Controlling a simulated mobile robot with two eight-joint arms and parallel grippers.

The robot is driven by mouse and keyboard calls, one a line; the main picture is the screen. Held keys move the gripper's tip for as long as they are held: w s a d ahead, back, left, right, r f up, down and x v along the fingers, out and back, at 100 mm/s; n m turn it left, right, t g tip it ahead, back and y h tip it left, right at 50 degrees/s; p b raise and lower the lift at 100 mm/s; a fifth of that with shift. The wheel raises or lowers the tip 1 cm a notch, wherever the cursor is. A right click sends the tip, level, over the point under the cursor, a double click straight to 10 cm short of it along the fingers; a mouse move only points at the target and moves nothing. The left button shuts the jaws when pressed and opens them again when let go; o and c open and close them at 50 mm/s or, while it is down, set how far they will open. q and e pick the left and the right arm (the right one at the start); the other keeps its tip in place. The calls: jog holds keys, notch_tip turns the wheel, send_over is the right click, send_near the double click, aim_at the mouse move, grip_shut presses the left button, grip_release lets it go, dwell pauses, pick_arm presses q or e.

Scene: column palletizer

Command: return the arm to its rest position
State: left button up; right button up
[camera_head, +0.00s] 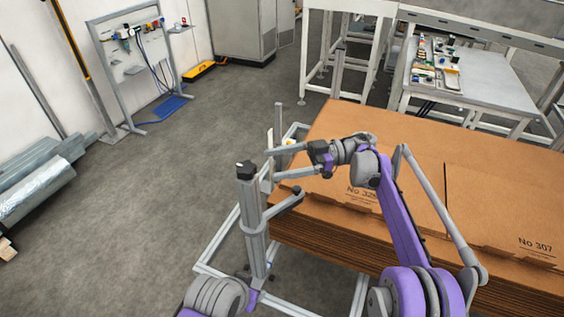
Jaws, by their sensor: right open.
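My right arm (402,222) rises from the bottom right and bends left over the cardboard stack. My right gripper (272,163) is open, its two grey fingers pointing left, with nothing visible between them. It is near the left edge of the cardboard stack (480,185), close to the upright posts of the metal frame. Whether the fingers touch anything there I cannot tell.
A work table (490,85) with small items is behind. A tool stand (128,60) and metal rolls (35,190) are at left. The grey floor between is clear.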

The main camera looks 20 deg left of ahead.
jog(key=shift+s+a, duration=0.1)
jog(key=shift+a, duration=0.1)
jog(key=w+d+r+m+t+y, duration=0.3)
jog(key=w+r+m+t, duration=0.15)
jog(key=r+t, duration=0.35)
jog(key=w+d+r+m+t+y, duration=0.2)
jog(key=w+d+r+m+t, duration=0.25)
jog(key=t, duration=0.45)
jog(key=d+m+t+h, duration=1.1)
jog(key=d+h, duration=0.3)
jog(key=d, duration=0.4)
jog(key=s+d+f+m+g+h, duration=0.4)
jog(key=s+d+f+h, duration=0.2)
jog(key=s+d+f, duration=0.5)
jog(key=s+f+g, duration=0.8)
jog(key=s+f, duration=1)
jog(key=s, duration=0.4)
jog(key=shift+s+d+f+m+g+p, duration=0.15)
jog(key=shift+s+f+m+g+p, duration=0.15)
jog(key=shift+m+p, duration=0.15)
